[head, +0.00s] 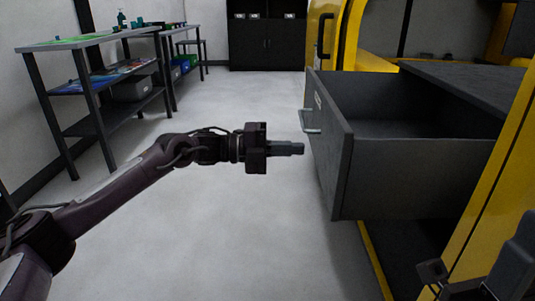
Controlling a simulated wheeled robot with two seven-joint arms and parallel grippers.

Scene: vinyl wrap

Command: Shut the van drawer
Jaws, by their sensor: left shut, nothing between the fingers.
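The van drawer (329,155) is dark grey and stands pulled out from the yellow van at the right, with its empty inside showing. A light metal handle (311,122) is on its front face. My left gripper (301,149) is shut and empty, its fingers pointing right toward the drawer front, a little below the handle. Whether the fingertips touch the front I cannot tell. At the bottom right corner a dark part of my right arm shows; whether its gripper is open or shut cannot be seen.
The yellow van frame (490,185) stands right of the drawer, with a dark deck (465,82) above and behind it. A workbench (100,38) with tools and bins runs along the left wall. A black cabinet (266,42) stands at the back. The pale floor (235,100) between is clear.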

